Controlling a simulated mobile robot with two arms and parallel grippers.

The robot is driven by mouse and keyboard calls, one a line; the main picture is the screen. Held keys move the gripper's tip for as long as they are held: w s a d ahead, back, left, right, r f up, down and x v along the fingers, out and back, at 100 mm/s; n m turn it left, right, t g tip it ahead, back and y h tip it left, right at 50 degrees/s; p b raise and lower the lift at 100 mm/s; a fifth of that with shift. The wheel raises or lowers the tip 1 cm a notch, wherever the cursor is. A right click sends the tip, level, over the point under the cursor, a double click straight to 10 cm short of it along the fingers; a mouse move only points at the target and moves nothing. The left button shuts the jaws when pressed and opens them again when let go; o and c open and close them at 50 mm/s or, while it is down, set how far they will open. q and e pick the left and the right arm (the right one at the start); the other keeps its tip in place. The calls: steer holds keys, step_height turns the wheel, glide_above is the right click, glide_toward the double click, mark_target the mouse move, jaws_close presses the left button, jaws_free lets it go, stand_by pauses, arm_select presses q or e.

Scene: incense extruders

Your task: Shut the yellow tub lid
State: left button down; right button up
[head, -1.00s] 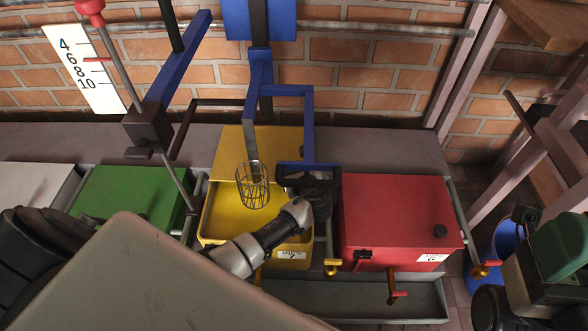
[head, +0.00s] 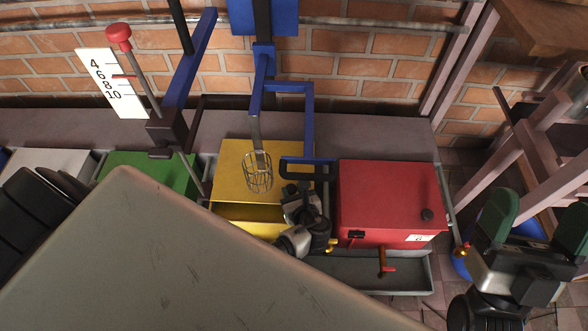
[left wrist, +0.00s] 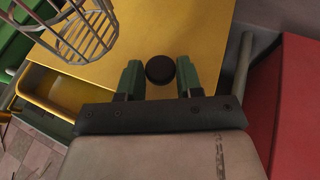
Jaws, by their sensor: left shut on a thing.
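The yellow tub (head: 250,228) stands between the green and red tubs. Its yellow lid (head: 232,178) covers the back part, and a dark opening shows at the front left. The lid also fills much of the left wrist view (left wrist: 185,30). My left gripper (head: 297,195) is at the right side of this lid. In the left wrist view its green fingers (left wrist: 158,80) are shut on the lid's round black knob (left wrist: 160,69). My right gripper (head: 535,220) is at the far right, away from the tubs, with its green fingers apart and empty.
A wire basket (head: 257,172) hangs over the lid on a blue frame (head: 309,110). The closed red tub (head: 385,195) is close on the right; the green tub (head: 150,172) is on the left. A lever with a red knob (head: 118,33) stands at left. My forearm hides the lower left.

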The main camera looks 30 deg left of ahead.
arm_select(q)
steer(key=shift+s+d+p, duration=0.3)
steer(key=shift+s+d, duration=0.05)
steer(key=shift+s, duration=0.35)
steer(key=shift+s+d, duration=0.15)
steer(key=shift+s, duration=0.1)
arm_select(e)
steer(key=shift+w+a+f+g+h, duration=0.1)
steer(key=shift+w+f+g+h, duration=0.6)
steer(key=shift+w+f+g, duration=0.6)
steer(key=shift+w+r, duration=0.1)
steer(key=shift+r, duration=0.05)
arm_select(q)
steer(key=c, duration=0.7)
jaws_free()
steer(key=shift+c, duration=0.2)
steer(key=shift+s+d+r+p, duration=0.35)
steer(key=shift+s+d+p, duration=0.05)
steer(key=shift+d, duration=0.05)
steer(key=p+v, duration=0.3)
steer(key=v, duration=0.6)
arm_select(e)
step_height(320, 180, down, 10)
steer(key=w+d+g+h, duration=0.1)
steer(key=g+h, duration=0.2)
steer(key=g, duration=0.7)
steer(key=shift+w+d, duration=0.2)
steer(key=shift+w, duration=0.05)
